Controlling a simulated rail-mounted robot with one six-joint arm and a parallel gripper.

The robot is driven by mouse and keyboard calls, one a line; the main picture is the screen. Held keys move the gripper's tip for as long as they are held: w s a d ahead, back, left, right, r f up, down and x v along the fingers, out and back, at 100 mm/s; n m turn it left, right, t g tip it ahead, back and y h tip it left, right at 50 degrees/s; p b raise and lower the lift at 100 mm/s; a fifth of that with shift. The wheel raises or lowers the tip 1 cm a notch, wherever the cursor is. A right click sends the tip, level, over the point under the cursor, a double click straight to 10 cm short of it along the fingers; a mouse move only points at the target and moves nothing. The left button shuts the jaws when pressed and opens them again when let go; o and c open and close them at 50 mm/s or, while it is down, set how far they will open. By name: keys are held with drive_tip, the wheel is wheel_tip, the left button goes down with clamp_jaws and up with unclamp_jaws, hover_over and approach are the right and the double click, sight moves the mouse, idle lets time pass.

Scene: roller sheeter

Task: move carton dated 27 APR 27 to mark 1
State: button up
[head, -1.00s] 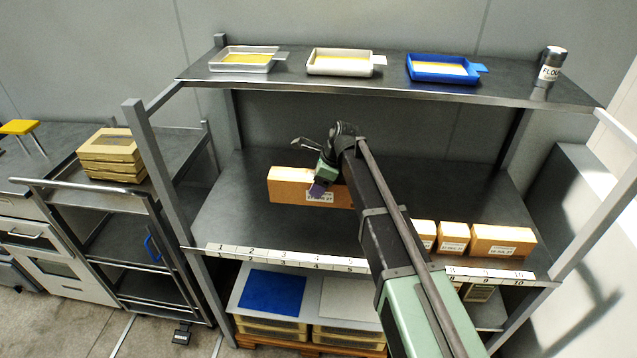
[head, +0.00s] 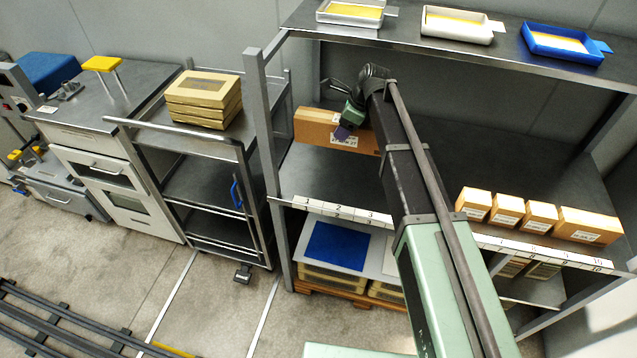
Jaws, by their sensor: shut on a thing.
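A long orange-brown carton (head: 312,127) is in my gripper (head: 347,130) above the shelf's middle deck, toward its left end. Its white label is partly covered by the gripper; the end of the date seems to read 27, the rest is too small to be sure. My arm hides the carton's right end. Mark 1 (head: 308,204) is at the left end of the white numbered strip along the deck's front edge. The carton is behind the strip, set back from marks 1 to 3.
Several labelled cartons (head: 540,216) stand at the deck's right front. Trays, including a blue one (head: 530,42), sit on the top shelf. A shelf post (head: 265,130) stands left of the carton. The deck between strip and carton looks clear.

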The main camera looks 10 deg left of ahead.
drive_tip(key=shift+d+f, duration=0.15)
drive_tip(key=shift+d, duration=0.1)
drive_tip(key=f+b, duration=2)
drive_tip(key=shift+d, duration=0.35)
drive_tip(key=shift+r, duration=0.2)
drive_tip(key=shift+f, duration=0.15)
drive_tip(key=o, duration=1.2)
